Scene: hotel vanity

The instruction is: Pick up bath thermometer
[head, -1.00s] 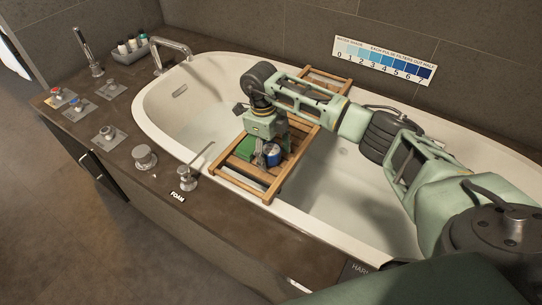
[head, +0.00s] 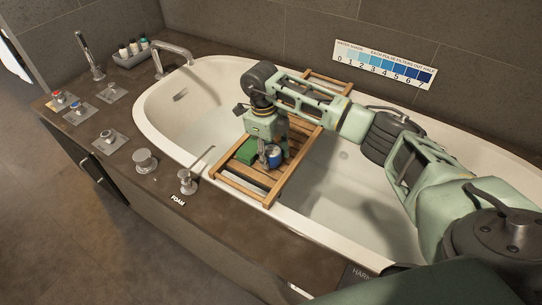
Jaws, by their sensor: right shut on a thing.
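My right gripper (head: 266,163) points down over the wooden bath tray (head: 278,184), at the tray's near end. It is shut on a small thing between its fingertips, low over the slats. That thing is too small and hidden to make out clearly; I take it for the bath thermometer. A green block (head: 247,151) lies on the tray just left of the gripper. My left gripper is not in view.
The tray spans the white bathtub (head: 330,213). Taps and control knobs (head: 146,161) stand on the brown deck at left, with a grey caddy of small bottles (head: 132,56) at the back. A blue scale sign (head: 385,65) hangs on the wall.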

